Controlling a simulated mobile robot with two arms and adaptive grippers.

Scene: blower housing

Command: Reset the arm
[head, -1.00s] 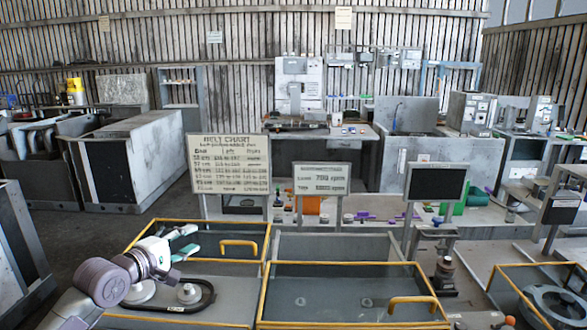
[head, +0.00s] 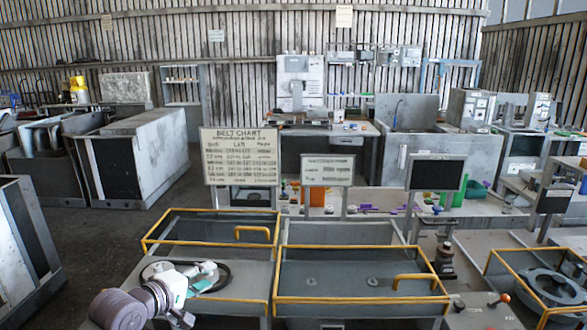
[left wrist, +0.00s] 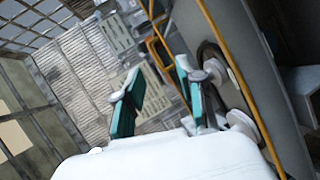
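My left gripper (head: 195,286) is low in the front left of the head view, in front of the left housing box with a yellow rim (head: 210,210). In the left wrist view its two teal fingers (left wrist: 158,88) stand apart with nothing between them. A black belt (head: 228,272) lies as a loop on the grey surface behind the gripper, partly hidden by it. Pale round pulleys show beside the belt, also in the left wrist view (left wrist: 240,122). My right gripper is not in view.
A second yellow-rimmed box (head: 340,297) with a handle is to the right. A belt chart sign (head: 240,157) and a smaller sign (head: 328,170) stand behind. A yellow-rimmed bin with a grey ring (head: 553,287) is at the far right. Open floor (head: 110,235) lies at left.

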